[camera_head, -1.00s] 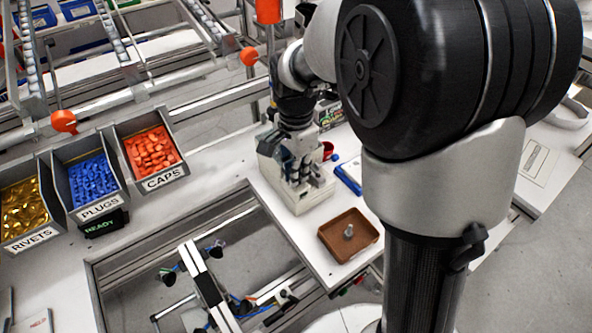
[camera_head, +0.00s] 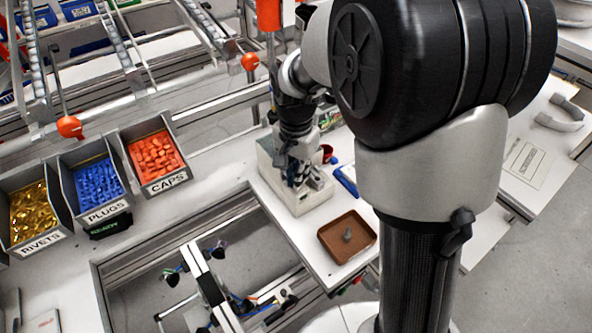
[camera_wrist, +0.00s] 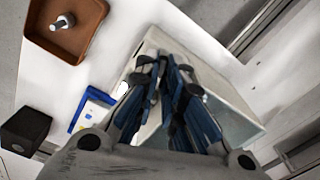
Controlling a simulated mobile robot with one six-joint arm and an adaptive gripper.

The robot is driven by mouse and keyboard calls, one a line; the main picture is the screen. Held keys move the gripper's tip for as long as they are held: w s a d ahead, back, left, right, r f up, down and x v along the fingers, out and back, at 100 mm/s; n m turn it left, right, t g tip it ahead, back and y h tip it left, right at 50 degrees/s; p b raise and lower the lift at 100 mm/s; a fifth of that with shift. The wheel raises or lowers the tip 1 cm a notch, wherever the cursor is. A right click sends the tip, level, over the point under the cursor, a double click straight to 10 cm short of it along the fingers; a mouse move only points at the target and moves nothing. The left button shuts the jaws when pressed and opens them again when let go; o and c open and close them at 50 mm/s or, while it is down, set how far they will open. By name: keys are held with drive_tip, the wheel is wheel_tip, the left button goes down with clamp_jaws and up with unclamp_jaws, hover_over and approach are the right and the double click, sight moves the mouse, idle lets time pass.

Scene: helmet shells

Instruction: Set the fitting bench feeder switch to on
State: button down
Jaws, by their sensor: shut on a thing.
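The fitting bench feeder is a pale beige box (camera_head: 312,203) on the white bench, right of the bench opening in the head view. In the wrist view its pale top and side (camera_wrist: 236,122) show behind and beside my fingers. My gripper (camera_head: 298,178) is down over the feeder's top. In the wrist view my gripper (camera_wrist: 168,75) points at the feeder, its dark and blue fingers close together. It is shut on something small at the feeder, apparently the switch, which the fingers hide. I cannot tell the switch's position.
A brown tray (camera_head: 330,232) with a grey bolt-like part stands in front of the feeder. A blue-and-white item (camera_head: 345,180) and a red cup (camera_head: 327,152) are close by. Bins of rivets, plugs and caps (camera_head: 168,183) stand left, with a dark READY sign (camera_head: 110,226).

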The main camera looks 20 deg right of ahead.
drive_tip(key=n+p, duration=0.1)
drive_tip(key=n, duration=0.2)
drive_tip(key=shift+r+n, duration=0.1)
drive_tip(key=shift+n, duration=0.2)
drive_tip(key=n+p, duration=0.1)
drive_tip(key=n, duration=0.2)
drive_tip(key=shift+n+p, duration=0.3)
drive_tip(key=shift+p, duration=0.1)
drive_tip(key=n+p, duration=0.1)
drive_tip(key=n, duration=0.5)
drive_tip(key=shift+p, duration=0.3)
drive_tip(key=shift+n, duration=0.3)
drive_tip(key=c, duration=2)
unclamp_jaws()
wheel_tip(320, 180, up, 12)
